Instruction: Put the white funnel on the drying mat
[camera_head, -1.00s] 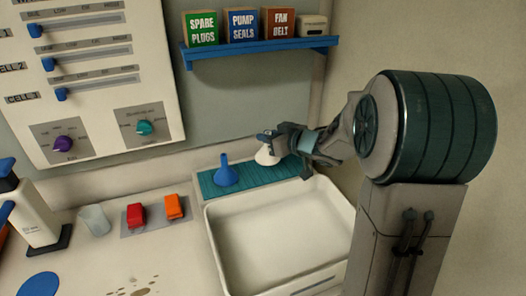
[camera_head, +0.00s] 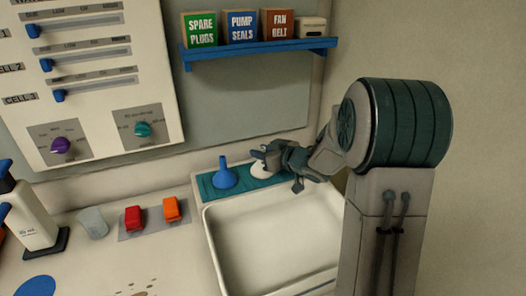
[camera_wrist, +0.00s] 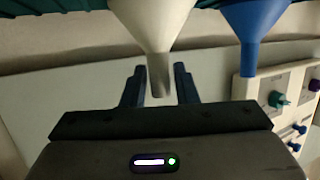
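The white funnel (camera_head: 261,171) stands rim down on the teal drying mat (camera_head: 209,187), close to the right of a blue funnel (camera_head: 225,177). My gripper (camera_head: 262,156) is over the white funnel and hides its upper part in the head view. In the wrist view, which looks upside down, the spout of the white funnel (camera_wrist: 158,40) is between my two fingers (camera_wrist: 159,78). A gap shows on both sides of the spout, so the fingers look open around it.
A white sink basin (camera_head: 212,240) lies in front of the mat. A blue shelf (camera_head: 260,47) with several boxes hangs above. A red switch (camera_head: 134,218), an orange switch (camera_head: 171,209) and a clear cup (camera_head: 93,222) are to the left.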

